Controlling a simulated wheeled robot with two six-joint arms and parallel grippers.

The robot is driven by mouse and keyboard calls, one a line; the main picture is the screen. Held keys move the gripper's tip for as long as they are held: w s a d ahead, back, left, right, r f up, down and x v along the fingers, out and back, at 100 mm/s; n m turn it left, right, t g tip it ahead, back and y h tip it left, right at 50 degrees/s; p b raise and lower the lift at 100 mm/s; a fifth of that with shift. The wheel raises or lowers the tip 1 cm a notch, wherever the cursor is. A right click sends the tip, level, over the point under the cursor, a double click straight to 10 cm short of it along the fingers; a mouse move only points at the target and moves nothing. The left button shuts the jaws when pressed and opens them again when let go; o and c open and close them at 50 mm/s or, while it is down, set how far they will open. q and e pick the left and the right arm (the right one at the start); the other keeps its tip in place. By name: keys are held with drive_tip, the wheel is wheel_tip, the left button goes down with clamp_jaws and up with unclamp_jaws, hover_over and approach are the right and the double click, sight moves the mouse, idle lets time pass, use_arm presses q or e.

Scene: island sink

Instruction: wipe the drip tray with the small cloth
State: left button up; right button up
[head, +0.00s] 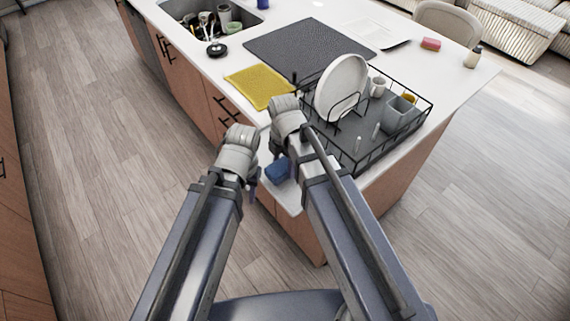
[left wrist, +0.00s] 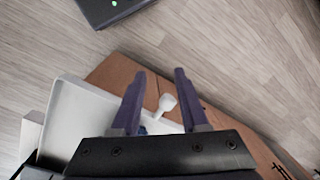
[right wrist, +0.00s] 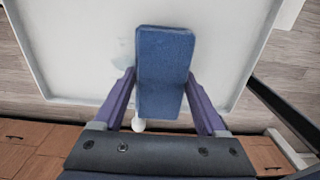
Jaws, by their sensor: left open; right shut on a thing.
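The small cloth is a dark blue folded pad (right wrist: 165,70) in the right wrist view. It also shows as a small blue patch in the head view (head: 278,169). My right gripper (right wrist: 165,82) is shut on it, over the white drip tray (right wrist: 75,50). Whether the cloth touches the tray is unclear. A faint bluish smear lies on the tray left of the cloth. The tray also shows in the left wrist view (left wrist: 75,115), with a white spout (left wrist: 166,103) at its edge. My left gripper (left wrist: 158,75) is open, its fingers appearing either side of the spout.
A black dish rack (head: 410,120) with a white plate (head: 342,88) stands right of my right arm. A yellow cloth (head: 260,86), a dark mat (head: 310,48) and the sink (head: 205,18) lie farther back. The counter edge is close to my left gripper.

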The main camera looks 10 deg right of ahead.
sight(271, 158)
drive_tip(key=shift+w+a, duration=0.4)
drive_tip(key=shift+w, duration=0.25)
drive_tip(key=shift+w+a, duration=0.4)
drive_tip(key=shift+w, duration=0.2)
drive_tip(key=shift+w+a, duration=0.55)
drive_tip(key=shift+w, duration=0.3)
drive_tip(key=shift+w+a, duration=0.5)
drive_tip(key=shift+w, duration=0.3)
wheel_tip(271, 158, up, 6)
drive_tip(key=p, duration=0.6)
drive_tip(key=shift+s+d, duration=0.1)
wheel_tip(271, 158, up, 3)
drive_tip(key=p, duration=0.3)
